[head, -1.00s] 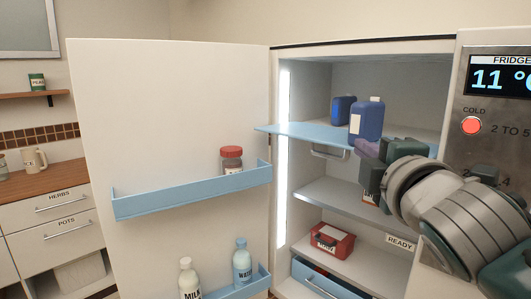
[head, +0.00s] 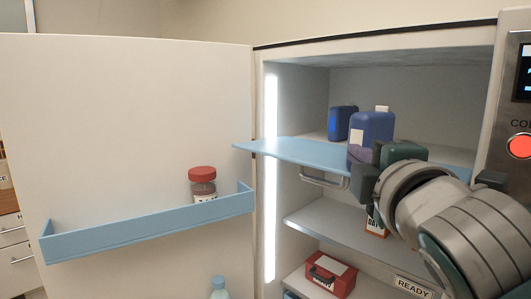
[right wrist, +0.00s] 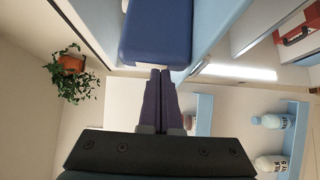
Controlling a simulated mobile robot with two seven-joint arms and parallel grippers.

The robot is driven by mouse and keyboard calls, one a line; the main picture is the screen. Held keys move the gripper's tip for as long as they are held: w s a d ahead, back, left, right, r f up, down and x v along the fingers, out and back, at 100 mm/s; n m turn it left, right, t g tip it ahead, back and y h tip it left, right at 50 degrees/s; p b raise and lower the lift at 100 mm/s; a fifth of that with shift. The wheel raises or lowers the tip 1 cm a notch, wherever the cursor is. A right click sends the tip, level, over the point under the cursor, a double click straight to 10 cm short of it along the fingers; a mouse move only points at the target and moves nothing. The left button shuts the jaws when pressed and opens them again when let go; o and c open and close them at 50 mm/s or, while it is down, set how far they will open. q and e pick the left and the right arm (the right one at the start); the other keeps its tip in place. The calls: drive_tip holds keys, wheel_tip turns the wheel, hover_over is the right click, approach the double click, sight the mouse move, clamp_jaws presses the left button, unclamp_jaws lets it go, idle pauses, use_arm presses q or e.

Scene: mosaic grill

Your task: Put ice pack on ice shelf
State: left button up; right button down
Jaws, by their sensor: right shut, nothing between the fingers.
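A blue ice pack (head: 371,127) with a white cap stands upright on the light blue pull-out shelf (head: 290,150) at the top of the open fridge. A second blue pack (head: 342,122) stands further back on it. My right gripper (head: 360,156) is at the front of the nearer pack, low down, its purple fingers shut and empty. The right wrist view shows the closed fingertips (right wrist: 161,74) just short of the nearer pack's blue side (right wrist: 155,35); I cannot tell whether they touch. My left gripper is not in view.
The open fridge door (head: 130,130) fills the left, with a red-lidded jar (head: 203,184) in its blue rack (head: 150,228). A grey shelf (head: 335,218) lies below, and a red box (head: 331,273) lower down. The fridge's right wall is close to my right arm.

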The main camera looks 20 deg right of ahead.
sight(372, 139)
drive_tip(key=shift+w+d+p, duration=0.25)
drive_tip(key=shift+w+d, duration=0.15)
drive_tip(key=shift+d, duration=0.5)
drive_tip(key=shift+w+d+p, duration=0.25)
drive_tip(key=shift+w+d, duration=0.1)
drive_tip(key=shift+d, duration=0.5)
